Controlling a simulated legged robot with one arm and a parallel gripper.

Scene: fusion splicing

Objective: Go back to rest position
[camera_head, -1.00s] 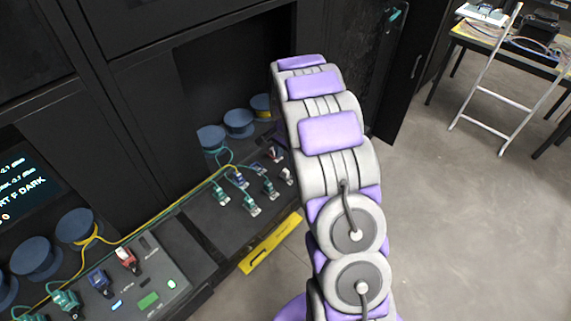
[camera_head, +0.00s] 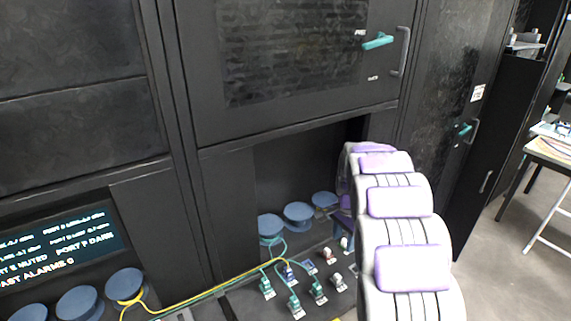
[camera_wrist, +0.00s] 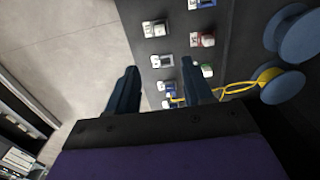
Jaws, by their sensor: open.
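My gripper (camera_wrist: 160,90) shows in the wrist view with its two dark fingers apart and nothing between them. It hangs over the edge of the connector shelf, with grey floor under its left finger and small connectors beyond its tips. In the head view my arm hides most of the gripper, beside the recess on the right. The shelf (camera_head: 240,305) carries several teal and blue connectors (camera_head: 292,305) with a yellow cable (camera_head: 200,292) running to the left.
Blue spools (camera_head: 298,216) stand at the back of the recess, and more spools (camera_head: 78,303) stand at lower left beside a status screen (camera_head: 60,245). Open floor (camera_head: 500,250) lies at right, near a table (camera_head: 553,150).

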